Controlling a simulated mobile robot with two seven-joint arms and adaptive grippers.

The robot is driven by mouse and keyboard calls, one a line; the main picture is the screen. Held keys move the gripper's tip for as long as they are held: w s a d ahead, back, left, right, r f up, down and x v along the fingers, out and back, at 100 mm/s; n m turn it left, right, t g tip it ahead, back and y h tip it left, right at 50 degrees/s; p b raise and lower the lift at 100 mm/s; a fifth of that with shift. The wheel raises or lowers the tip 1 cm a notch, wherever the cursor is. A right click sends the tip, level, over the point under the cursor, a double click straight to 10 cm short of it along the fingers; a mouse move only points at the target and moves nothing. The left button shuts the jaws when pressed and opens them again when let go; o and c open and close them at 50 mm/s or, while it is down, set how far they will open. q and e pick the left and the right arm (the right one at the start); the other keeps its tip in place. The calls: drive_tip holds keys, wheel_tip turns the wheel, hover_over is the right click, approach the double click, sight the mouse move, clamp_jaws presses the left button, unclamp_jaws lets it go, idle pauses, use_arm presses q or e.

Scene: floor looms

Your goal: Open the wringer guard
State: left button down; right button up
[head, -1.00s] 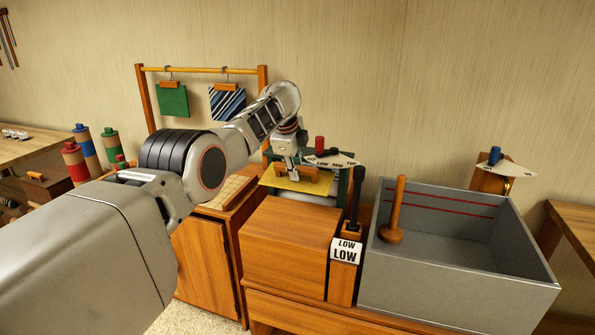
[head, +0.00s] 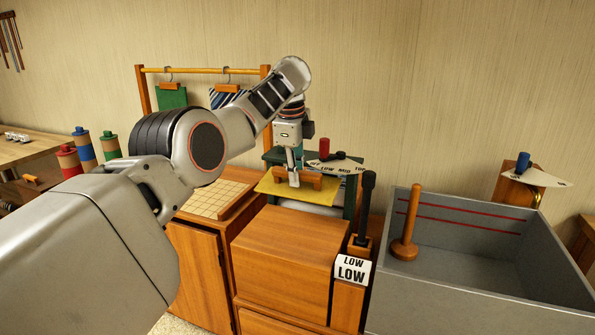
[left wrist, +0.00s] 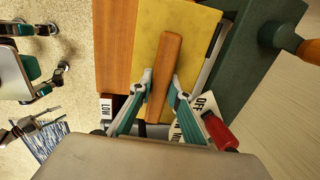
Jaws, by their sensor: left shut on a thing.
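The wringer guard is a yellow plate (head: 325,195) with a wooden bar handle (head: 316,181). It lies roughly flat across the green wringer frame (head: 350,203), behind the wooden cabinet. My left gripper (head: 293,181) reaches down from above with its fingers at the handle. In the left wrist view the yellow guard (left wrist: 203,25) and its long handle (left wrist: 166,60) show, with a finger of my left gripper (left wrist: 161,85) on each side of the handle. The gripper is shut on the handle.
A dial plate (head: 340,166) with a red knob (head: 325,149) sits just behind the guard. A black-topped lever (head: 367,200) marked LOW stands to the right, beside a grey tub (head: 480,285) with a wooden plunger (head: 408,230). A drying rack (head: 200,69) stands behind my arm.

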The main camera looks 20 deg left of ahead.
use_arm(q)
drive_tip(key=shift+r, duration=0.1)
use_arm(e)
drive_tip(key=shift+f, duration=0.25)
idle(0.3)
use_arm(q)
drive_tip(key=c, duration=1.9)
unclamp_jaws()
drive_tip(key=shift+w+f, duration=0.15)
drive_tip(key=shift+f, duration=0.05)
use_arm(e)
drive_tip(key=shift+w, duration=0.1)
